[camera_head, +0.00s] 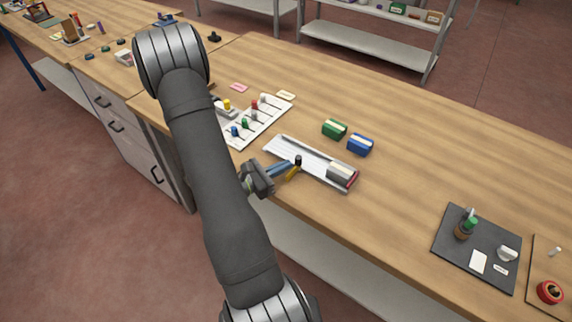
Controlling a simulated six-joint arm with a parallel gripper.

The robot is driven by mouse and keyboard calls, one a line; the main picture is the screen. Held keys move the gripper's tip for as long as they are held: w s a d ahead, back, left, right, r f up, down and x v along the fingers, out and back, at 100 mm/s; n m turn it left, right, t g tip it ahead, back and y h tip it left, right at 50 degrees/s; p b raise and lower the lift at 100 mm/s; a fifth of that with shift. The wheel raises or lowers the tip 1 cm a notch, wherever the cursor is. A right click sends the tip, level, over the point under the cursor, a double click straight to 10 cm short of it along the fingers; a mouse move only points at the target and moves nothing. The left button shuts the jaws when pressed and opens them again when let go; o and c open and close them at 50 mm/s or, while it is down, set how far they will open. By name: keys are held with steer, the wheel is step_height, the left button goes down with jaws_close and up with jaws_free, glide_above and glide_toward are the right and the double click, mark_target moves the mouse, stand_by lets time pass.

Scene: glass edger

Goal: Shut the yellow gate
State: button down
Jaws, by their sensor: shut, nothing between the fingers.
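The pale glass edger (285,149) lies on the wooden bench as a long, flat track with a grey block (341,172) at its right end. The yellow gate (294,174) shows as a small yellow bar at the track's front edge, below a dark round knob (298,159). My gripper (287,166) is shut and empty, with its bluish fingers pointing right at the knob and gate. The fingertips are close to both; I cannot tell whether they touch. Part of the gate may be hidden by the fingers, and its swing position is unclear.
A green box (334,129) and a blue box (360,144) stand behind the edger. A white tray (270,121) with coloured knobs lies to the left. A dark mat (447,245) with small items lies at right. Bare bench lies between the edger and mat.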

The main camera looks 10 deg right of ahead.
steer(key=shift+w+d, duration=0.3)
steer(key=shift+d, duration=0.3)
steer(key=shift+w+d, duration=0.15)
steer(key=shift+d, duration=0.05)
steer(key=w+d, duration=0.4)
steer(key=shift+w+d, duration=0.5)
steer(key=shift+w, duration=0.05)
steer(key=shift+r, duration=0.1)
steer(key=v, duration=1.4)
steer(key=shift+s, duration=0.15)
